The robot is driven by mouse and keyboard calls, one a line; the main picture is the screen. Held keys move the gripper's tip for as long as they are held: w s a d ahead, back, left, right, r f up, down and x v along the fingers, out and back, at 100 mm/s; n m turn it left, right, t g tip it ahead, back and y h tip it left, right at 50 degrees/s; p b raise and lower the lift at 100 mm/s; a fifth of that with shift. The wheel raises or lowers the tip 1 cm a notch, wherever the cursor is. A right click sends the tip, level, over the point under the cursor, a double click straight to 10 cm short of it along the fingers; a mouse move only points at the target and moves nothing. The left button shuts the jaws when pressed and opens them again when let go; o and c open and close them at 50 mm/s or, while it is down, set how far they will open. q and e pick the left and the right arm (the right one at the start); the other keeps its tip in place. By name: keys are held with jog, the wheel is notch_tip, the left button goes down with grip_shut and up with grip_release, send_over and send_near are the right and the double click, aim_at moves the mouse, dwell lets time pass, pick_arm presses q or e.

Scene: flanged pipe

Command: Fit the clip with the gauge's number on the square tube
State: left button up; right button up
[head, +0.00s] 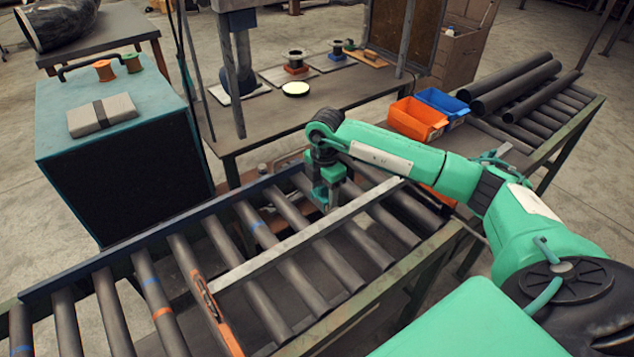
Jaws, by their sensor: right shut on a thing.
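The square tube (290,243) is a long pale grey bar lying slantwise across the rollers of the conveyor. My right gripper (327,205) points down just behind the tube, near its middle. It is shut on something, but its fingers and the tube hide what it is. I cannot make out a clip. A round pale dial with a dark rim (295,89), perhaps the gauge, lies on the bench behind. No number on it is readable. My left gripper is not in view.
An orange-and-dark tool (217,315) lies on the rollers by the tube's near left end. Orange (416,119) and blue (442,102) bins and dark pipes (515,86) are at right. A teal cabinet (115,150) stands left. Flanged pieces (295,62) sit on the bench.

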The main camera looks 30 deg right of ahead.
jog(key=shift+s+f, duration=0.1)
jog(key=shift+s, duration=0.1)
jog(key=shift+s+f+b, duration=0.45)
jog(key=shift+f+b, duration=0.15)
jog(key=shift+f, duration=0.05)
jog(key=b, duration=0.3)
send_over(325, 222)
notch_tip(325, 222, down, 4)
jog(key=shift+s+f, duration=0.1)
jog(key=shift+f, duration=0.05)
notch_tip(325, 222, down, 3)
jog(key=shift+r+b, duration=0.2)
jog(key=shift+b, duration=0.4)
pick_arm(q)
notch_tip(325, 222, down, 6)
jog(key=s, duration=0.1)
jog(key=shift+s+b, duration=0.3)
pick_arm(e)
jog(key=shift+f, duration=0.45)
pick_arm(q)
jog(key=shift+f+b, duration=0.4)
pick_arm(e)
jog(key=shift+f, duration=0.55)
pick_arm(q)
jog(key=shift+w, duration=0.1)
pick_arm(e)
jog(key=o, duration=1.1)
